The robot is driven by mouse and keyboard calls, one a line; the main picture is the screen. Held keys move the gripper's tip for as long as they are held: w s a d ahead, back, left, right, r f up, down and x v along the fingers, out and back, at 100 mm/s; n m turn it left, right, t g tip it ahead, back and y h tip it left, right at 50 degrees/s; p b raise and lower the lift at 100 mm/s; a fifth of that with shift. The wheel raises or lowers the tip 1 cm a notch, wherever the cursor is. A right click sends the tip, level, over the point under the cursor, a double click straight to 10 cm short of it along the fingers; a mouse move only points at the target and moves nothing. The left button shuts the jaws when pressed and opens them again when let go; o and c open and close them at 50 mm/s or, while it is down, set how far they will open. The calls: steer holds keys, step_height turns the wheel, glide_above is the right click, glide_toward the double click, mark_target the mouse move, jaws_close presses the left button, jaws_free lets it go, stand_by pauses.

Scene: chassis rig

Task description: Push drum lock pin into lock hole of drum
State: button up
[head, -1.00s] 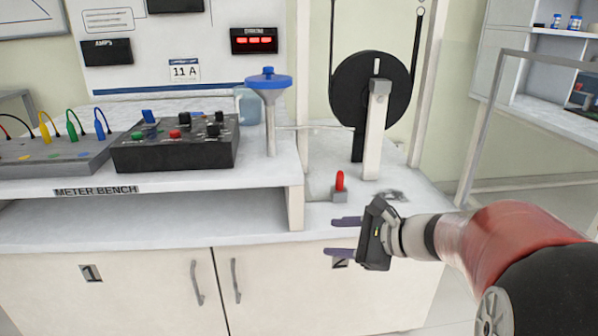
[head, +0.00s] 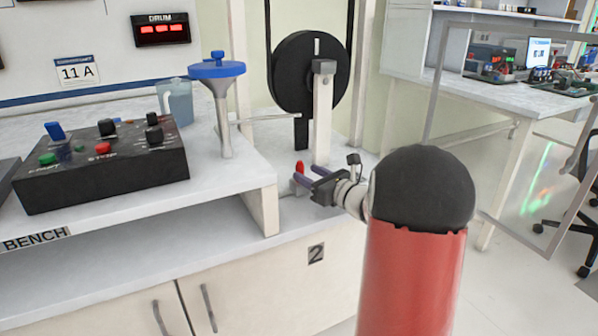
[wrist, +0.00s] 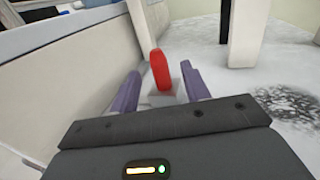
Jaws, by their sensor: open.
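The drum (head: 287,82) is a black upright disc at the back of the bench, with a pale post (head: 323,110) in front. A red upright handle (head: 300,168) stands on a small grey block near the post's foot. I cannot tell whether this handle is the lock pin, and no lock hole is clear. My gripper (head: 308,176) is open near the red handle. In the wrist view, the handle (wrist: 160,70) shows between the two purple fingers (wrist: 160,76), with gaps on both sides. The drum's disc is out of the wrist view.
A blue-topped funnel-like stand (head: 222,110) and a black control box (head: 105,165) stand on the raised meter bench (head: 130,205) at left. A thin rod (head: 270,117) runs from the stand towards the drum. A pale wall (wrist: 75,80) lies left of the gripper.

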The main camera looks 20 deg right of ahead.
steer(key=shift+x, duration=0.95)
steer(key=shift+c, duration=0.2)
jaws_close()
